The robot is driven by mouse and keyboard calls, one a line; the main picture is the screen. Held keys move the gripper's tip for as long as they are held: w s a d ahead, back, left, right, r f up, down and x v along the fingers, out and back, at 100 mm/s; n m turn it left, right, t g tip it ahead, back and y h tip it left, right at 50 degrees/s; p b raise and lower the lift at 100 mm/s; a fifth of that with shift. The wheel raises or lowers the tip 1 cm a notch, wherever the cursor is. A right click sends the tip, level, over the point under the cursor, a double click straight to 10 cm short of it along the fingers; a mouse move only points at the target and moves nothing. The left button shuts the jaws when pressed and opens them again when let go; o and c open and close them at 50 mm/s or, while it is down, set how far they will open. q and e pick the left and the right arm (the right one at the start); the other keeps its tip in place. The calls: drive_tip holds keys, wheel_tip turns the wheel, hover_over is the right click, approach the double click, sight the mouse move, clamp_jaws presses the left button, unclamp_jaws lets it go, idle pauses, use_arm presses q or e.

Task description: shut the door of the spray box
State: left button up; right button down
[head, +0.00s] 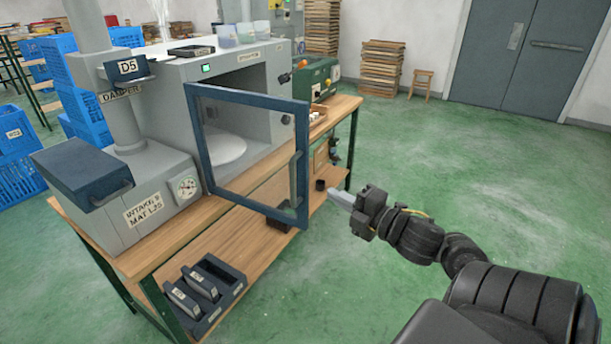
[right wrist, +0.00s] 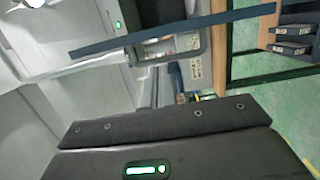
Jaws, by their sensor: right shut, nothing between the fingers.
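The spray box (head: 170,82) is a grey cabinet on a wooden bench in the head view. Its blue-framed glass door (head: 249,98) stands open, swung out over the bench's front edge. A vertical handle (head: 295,182) is on the door's right side. Through the opening I see a pale round turntable (head: 222,149). My right gripper (head: 338,197) is shut and empty, just right of the door's lower right corner; in the picture a small gap separates them. The right wrist view shows a blue bar (right wrist: 170,34) and a pale frame, too partial to identify surely. My left gripper is not in view.
The bench's lower shelf (head: 255,240) holds a dark rack (head: 215,285) of labelled pieces. A green machine (head: 318,78) stands behind the box. The green floor to the right is clear.

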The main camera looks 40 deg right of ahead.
sight(306, 180)
drive_tip(key=w, duration=0.3)
drive_tip(key=w+p, duration=0.1)
drive_tip(key=w, duration=0.5)
drive_tip(key=shift+a, duration=0.4)
drive_tip(key=shift+w, duration=0.5)
drive_tip(key=shift+f, duration=0.1)
